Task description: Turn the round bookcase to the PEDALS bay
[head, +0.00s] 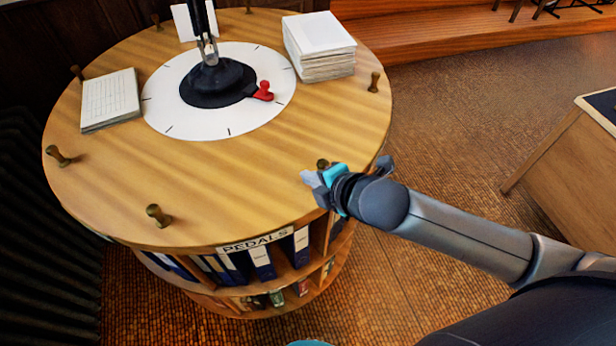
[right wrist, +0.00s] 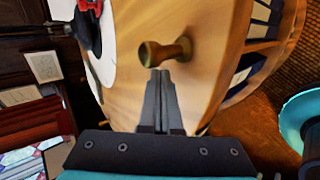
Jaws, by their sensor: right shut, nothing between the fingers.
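The round wooden bookcase (head: 200,190) has brass knobs around its top rim. A PEDALS label (head: 255,242) is on its near side, below the rim, above a bay of binders (head: 262,262). A white dial (head: 170,115) with tick marks lies on top, with a red pointer (head: 264,92) on its right side. My right gripper (head: 308,180) is at the near right rim, beside a brass knob (head: 322,163). In the right wrist view its shut, empty fingers (right wrist: 161,75) are close against that knob (right wrist: 166,50); contact is unclear. My left gripper is not in view.
A paper stack (head: 325,65) and a notepad (head: 110,100) lie on the top, around a dark-based stand (head: 215,82). A dark radiator (head: 40,220) stands close on the left. A wooden desk (head: 580,160) is at right, with open floor (head: 450,130) between.

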